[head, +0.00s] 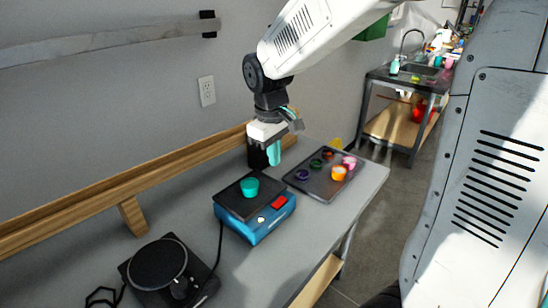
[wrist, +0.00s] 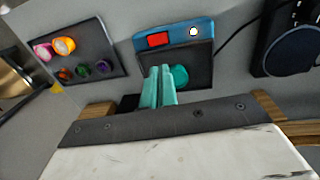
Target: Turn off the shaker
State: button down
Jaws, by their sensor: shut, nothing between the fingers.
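The shaker (head: 248,228) is a blue box with a dark flat top, standing on the grey bench. A teal cup (head: 249,187) stands on its top. Its front face has a red switch (head: 279,202) and a pale round knob (head: 261,219). In the wrist view the shaker (wrist: 204,30) shows its red switch (wrist: 158,39) and knob (wrist: 193,31), with the teal cup (wrist: 180,76) beside my fingertips. My gripper (head: 273,155), with teal fingers, is shut and empty, above and behind the shaker. In the wrist view my gripper (wrist: 160,70) overlaps the dark top; contact cannot be told.
A dark tray (head: 318,186) with several small coloured cups lies right of the shaker. A black round device (head: 158,264) with a cable stands to the left. A wooden rail (head: 80,210) runs along the wall. Bench space in front of the shaker is clear.

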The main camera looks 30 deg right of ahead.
aim_at(281, 199)
jog(key=shift+w+d, duration=0.35)
jog(key=shift+d, duration=0.15)
jog(key=f, duration=0.4)
jog(key=d+f, duration=0.1)
jog(key=f, duration=0.9)
jog(key=shift+w+d, duration=0.3)
jog(key=shift+w, duration=0.05)
